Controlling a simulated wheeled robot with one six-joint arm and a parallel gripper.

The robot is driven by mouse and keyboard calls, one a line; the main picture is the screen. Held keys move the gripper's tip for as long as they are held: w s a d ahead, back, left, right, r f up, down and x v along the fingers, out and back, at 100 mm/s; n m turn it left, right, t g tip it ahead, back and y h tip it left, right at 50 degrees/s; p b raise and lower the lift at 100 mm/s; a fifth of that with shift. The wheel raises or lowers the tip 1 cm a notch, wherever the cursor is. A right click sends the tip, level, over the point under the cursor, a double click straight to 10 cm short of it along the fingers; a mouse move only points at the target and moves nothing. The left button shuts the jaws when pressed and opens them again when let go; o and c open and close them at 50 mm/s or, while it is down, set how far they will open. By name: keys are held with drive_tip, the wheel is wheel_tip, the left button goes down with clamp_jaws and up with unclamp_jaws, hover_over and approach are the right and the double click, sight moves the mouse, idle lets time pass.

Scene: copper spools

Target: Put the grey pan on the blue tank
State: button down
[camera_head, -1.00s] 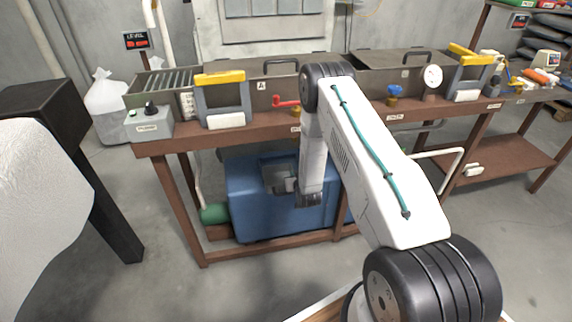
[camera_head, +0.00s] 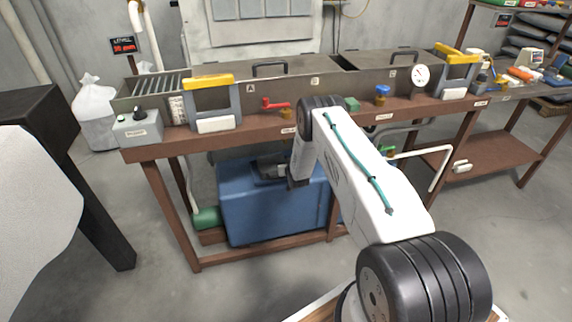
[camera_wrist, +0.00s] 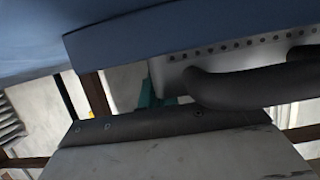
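The blue tank (camera_head: 275,212) stands on the lower shelf under the brown bench in the head view. A dark grey shape (camera_head: 270,168) shows at its top, beside my gripper; I cannot tell whether it is the grey pan or part of the tank. My gripper (camera_head: 297,183) hangs in front of the bench at the tank's upper part, and its fingers are too small and dark to read. In the wrist view a blue surface (camera_wrist: 190,32) fills the top, probably the tank. A thick dark bar (camera_wrist: 240,86) crosses the right, near a pale strip with holes.
The bench top (camera_head: 250,134) overhangs the tank and carries a long metal trough (camera_head: 300,88). A red valve handle (camera_head: 272,104) is near its front edge. Bench legs flank the tank. A dark post (camera_head: 105,215) stands at the left. The floor in front is clear.

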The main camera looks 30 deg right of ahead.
drive_tip(key=shift+f, duration=0.1)
drive_tip(key=c, duration=1.7)
unclamp_jaws()
drive_tip(key=shift+s, duration=0.15)
drive_tip(key=v, duration=1.2)
